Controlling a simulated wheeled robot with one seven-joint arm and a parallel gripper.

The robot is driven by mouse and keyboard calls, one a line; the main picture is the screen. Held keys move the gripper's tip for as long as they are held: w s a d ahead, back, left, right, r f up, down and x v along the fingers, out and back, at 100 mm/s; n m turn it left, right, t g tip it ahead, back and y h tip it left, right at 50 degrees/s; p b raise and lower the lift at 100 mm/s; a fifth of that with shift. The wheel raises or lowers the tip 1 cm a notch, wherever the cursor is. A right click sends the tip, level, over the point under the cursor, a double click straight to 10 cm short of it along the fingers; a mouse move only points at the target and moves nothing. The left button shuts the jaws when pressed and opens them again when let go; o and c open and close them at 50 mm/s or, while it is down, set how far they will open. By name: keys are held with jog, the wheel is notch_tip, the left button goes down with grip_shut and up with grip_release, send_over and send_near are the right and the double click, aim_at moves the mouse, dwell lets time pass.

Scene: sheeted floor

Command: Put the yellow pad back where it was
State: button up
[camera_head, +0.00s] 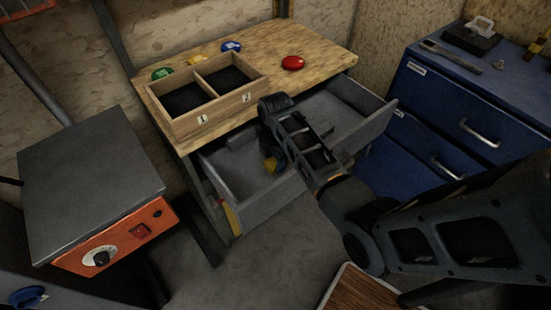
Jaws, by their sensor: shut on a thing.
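My gripper (272,157) points down over the open grey drawer (240,206) below the wooden worktop. It is shut on a small yellow thing (270,166), which shows at its tip and is partly hidden by the fingers. I cannot make out its full shape. On the worktop, a flat yellow piece (197,48) lies behind the two-compartment wooden box (205,119), between a green round piece (162,74) and a blue one (231,47). A red round piece (292,63) lies to the right.
The wooden worktop (325,52) has free room right of the box. The box's compartments look dark and empty. An orange-fronted machine (110,240) stands at left. A blue drawer cabinet (440,95) with tools stands at right. A brown wooden surface (358,290) is at the bottom.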

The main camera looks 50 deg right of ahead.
aim_at(275, 160)
jog(key=shift+f, duration=0.15)
jog(key=o, duration=1.2)
notch_tip(275, 160, up, 12)
jog(key=shift+r, duration=0.2)
